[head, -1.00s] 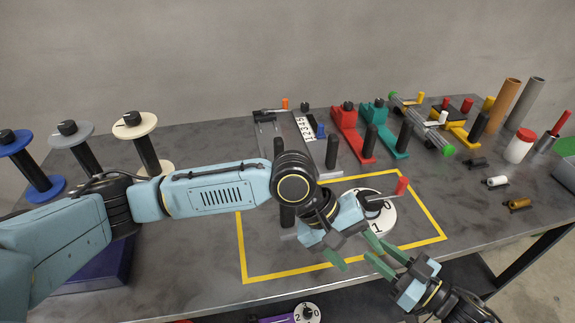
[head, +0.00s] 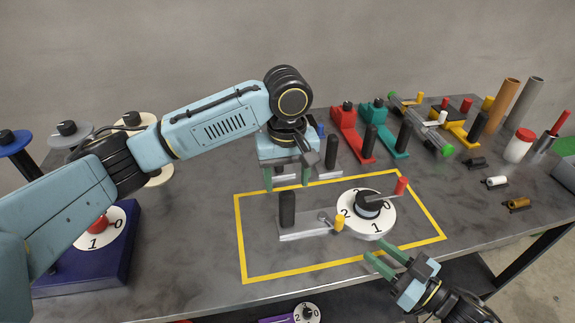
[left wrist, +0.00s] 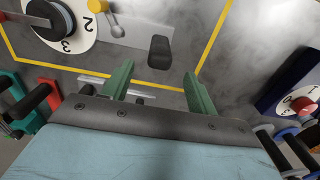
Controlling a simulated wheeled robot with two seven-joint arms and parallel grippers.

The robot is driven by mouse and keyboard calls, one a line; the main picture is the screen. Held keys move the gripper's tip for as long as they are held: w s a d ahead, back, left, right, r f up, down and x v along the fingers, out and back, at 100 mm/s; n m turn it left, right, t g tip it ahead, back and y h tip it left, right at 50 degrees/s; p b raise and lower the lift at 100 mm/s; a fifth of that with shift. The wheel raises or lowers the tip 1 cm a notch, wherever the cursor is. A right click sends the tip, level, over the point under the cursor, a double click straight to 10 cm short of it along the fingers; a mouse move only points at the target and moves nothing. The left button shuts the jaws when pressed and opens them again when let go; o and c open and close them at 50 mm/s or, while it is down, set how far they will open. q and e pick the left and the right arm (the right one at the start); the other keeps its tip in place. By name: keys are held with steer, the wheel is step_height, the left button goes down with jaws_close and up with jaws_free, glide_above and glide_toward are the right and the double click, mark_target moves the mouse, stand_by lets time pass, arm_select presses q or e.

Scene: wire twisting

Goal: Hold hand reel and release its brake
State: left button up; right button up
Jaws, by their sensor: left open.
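The hand reel lies inside the yellow outline. It has a white numbered dial (head: 377,220), a crank with a red knob (head: 401,186), a grey plate (head: 305,232), an upright black handle (head: 287,208) and a small lever with a yellow tip (head: 339,223). My left gripper (head: 287,180) is open and empty, above and behind the black handle, apart from it. In the left wrist view, the black handle (left wrist: 160,50) shows beyond the gap between the open fingers (left wrist: 159,70). My right gripper (head: 374,247) is open and empty, just in front of the dial.
The yellow outline (head: 240,240) marks the bench middle. Red (head: 350,132) and teal (head: 383,130) tools stand behind it. Spools (head: 135,120) and a dark blue box (head: 85,275) are at the left. Small rollers (head: 497,181) lie at the right. The bench front left of centre is clear.

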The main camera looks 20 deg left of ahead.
mark_target(287, 208)
arm_select(q)
step_height(287, 208, down, 10)
steer(key=shift+r, duration=0.1)
stand_by(0.4)
